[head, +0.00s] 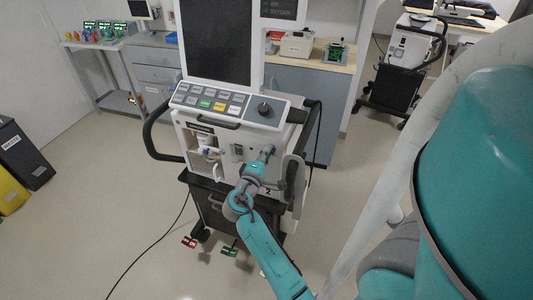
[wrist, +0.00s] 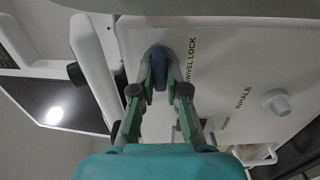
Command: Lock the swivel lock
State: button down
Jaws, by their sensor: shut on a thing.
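The swivel lock is a dark blue knob (wrist: 160,62) on the ventilator's pale front panel. It sits beside the printed words "SWIVEL LOCK", whose first letter is partly hidden. My gripper (wrist: 160,82) is shut on the knob, with one green finger on each side of it. In the head view my gripper (head: 264,158) reaches the right part of the ventilator's (head: 222,150) front, below the button panel. There the arm and gripper hide the knob.
A round grey port (wrist: 275,102) stands out by the "INHALE" label. Black handles (head: 158,132) flank the ventilator. Red (head: 190,242) and green (head: 229,251) pedals are at its base. A cable (head: 150,250) lies on the floor. A second ventilator (head: 408,48) stands at the back right.

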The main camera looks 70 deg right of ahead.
dwell(0.3)
jog(key=c, duration=1.2)
grip_release()
jog(key=a, duration=1.2)
jog(key=shift+s, duration=0.1)
jog(key=shift+f, duration=0.1)
